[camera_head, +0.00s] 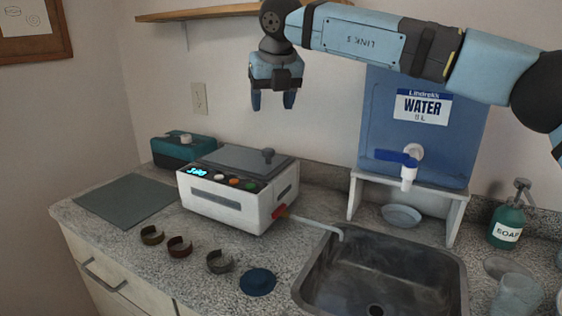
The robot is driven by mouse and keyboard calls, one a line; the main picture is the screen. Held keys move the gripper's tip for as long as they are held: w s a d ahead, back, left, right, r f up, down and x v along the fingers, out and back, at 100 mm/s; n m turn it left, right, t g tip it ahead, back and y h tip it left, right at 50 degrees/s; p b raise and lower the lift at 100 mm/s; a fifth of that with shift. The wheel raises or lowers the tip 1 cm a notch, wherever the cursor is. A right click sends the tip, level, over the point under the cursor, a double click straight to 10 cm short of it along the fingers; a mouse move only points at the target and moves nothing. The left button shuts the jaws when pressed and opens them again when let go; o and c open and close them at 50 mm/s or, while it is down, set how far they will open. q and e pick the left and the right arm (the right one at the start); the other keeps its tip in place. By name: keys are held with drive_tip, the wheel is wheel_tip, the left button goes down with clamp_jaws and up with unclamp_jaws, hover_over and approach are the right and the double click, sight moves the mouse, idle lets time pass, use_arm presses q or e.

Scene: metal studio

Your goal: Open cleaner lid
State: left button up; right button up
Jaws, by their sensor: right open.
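The cleaner is a white box (229,204) with a lit display and several buttons on its front top edge. My left gripper is not in view.
A blue water container (445,140) on a white stand (453,218) and a sink (430,258) are at right. Several dark rings (179,247), a blue round piece (258,282) and a grey mat (126,201) lie on the counter. A teal box (170,153) stands behind left. A shelf (205,12) is above.

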drive_tip(key=b, duration=0.2)
approach(268, 150)
drive_tip(key=x, duration=0.5)
drive_tip(key=shift+f, duration=0.15)
drive_tip(key=shift+x, duration=1.25)
drive_tip(key=shift+w+f, duration=0.25)
drive_tip(key=shift+f, duration=0.4)
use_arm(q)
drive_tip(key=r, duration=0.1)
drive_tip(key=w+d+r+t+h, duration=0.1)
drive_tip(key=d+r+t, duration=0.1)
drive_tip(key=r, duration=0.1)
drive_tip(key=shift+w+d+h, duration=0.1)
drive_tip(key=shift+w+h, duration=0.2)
use_arm(e)
clamp_jaws()
